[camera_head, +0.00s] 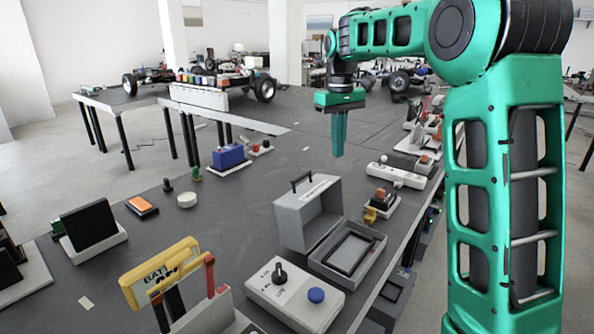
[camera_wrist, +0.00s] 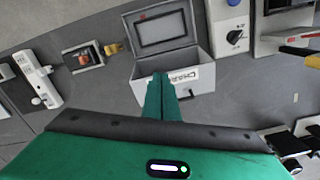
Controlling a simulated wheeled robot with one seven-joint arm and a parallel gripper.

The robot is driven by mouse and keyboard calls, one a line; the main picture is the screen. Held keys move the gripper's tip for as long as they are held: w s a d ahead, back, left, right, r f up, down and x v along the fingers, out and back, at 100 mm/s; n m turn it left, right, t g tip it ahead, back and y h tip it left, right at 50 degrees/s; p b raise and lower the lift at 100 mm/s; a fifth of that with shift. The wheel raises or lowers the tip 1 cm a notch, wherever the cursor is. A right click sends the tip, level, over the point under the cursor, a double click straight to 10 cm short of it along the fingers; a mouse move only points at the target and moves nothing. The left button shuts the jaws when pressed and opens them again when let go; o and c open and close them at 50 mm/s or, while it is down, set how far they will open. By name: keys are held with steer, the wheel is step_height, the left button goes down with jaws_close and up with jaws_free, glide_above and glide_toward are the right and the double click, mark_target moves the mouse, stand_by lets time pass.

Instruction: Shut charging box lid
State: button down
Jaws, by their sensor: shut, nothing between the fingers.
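The grey charging box (camera_head: 372,265) stands on the dark table with its lid (camera_head: 297,222) raised upright at its left side and a handle on top. A black rectangular frame shows inside the box. In the wrist view, the box (camera_wrist: 208,50) is at the upper middle, and its labelled lid (camera_wrist: 198,82) is partly hidden by my fingers. My gripper (camera_head: 338,155) points down, above and beyond the lid in the head view, apart from it. Its green fingers are together and empty; they also show in the wrist view (camera_wrist: 160,76).
A switch box (camera_head: 292,302) with a black knob and blue button stands close in front of the charging box. An orange-topped device (camera_head: 384,199) and a white power strip (camera_head: 396,176) stand to the right.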

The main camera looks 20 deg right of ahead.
steer(key=w+a+f+n, duration=0.2)
steer(key=w+a+n, duration=0.3)
steer(key=w+a, duration=0.7)
step_height(320, 180, down, 10)
steer(key=d, duration=0.1)
steer(key=shift+s+d+r, duration=0.4)
steer(key=shift+s+d, duration=0.15)
steer(key=shift+d, duration=0.1)
steer(key=shift+s+d+r, duration=0.4)
steer(key=shift+s+d, duration=0.1)
steer(key=shift+d, duration=0.15)
